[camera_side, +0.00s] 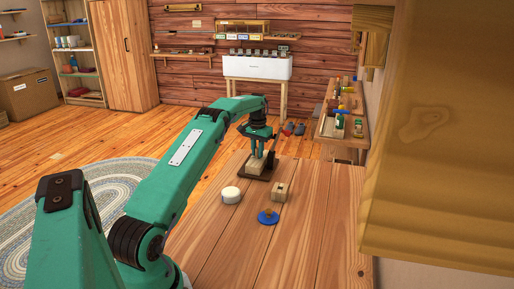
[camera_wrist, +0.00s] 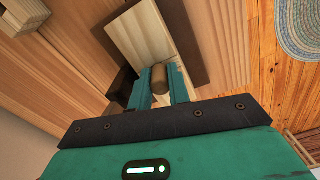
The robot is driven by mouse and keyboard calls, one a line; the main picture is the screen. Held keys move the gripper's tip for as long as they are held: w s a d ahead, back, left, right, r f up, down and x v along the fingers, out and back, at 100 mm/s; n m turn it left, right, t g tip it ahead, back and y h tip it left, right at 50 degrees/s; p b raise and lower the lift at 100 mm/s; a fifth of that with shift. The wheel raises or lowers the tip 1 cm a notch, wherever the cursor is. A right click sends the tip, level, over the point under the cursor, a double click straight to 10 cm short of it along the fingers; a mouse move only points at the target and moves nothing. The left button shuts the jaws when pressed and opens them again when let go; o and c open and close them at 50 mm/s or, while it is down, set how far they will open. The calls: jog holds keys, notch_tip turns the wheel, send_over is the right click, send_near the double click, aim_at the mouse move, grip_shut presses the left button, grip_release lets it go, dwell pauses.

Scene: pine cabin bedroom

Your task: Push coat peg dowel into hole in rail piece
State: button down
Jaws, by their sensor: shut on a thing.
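The dowel (camera_wrist: 159,76) is a short round brown wooden peg. My gripper (camera_wrist: 160,84) has its two teal fingers shut on it, one on each side. The rail piece (camera_wrist: 141,34) is a pale wooden block just beyond the fingertips in the wrist view. It stands on a dark brown base (camera_wrist: 188,28). In the side view my gripper (camera_side: 258,148) points down over the rail piece (camera_side: 255,163) on its dark base (camera_side: 258,177). The hole is hidden, and I cannot tell whether the dowel's end is in it.
Near the base on the table are a white round object (camera_side: 231,194), a small wooden block (camera_side: 279,191) and a blue disc (camera_side: 268,217) with a wooden piece on it. The table's front (camera_side: 300,255) is clear. A large wooden beam (camera_side: 440,140) fills the right side.

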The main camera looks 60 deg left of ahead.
jog(key=shift+f, duration=0.4)
jog(key=c, duration=1.2)
grip_release()
jog(key=shift+c, duration=0.2)
jog(key=shift+r, duration=4.05)
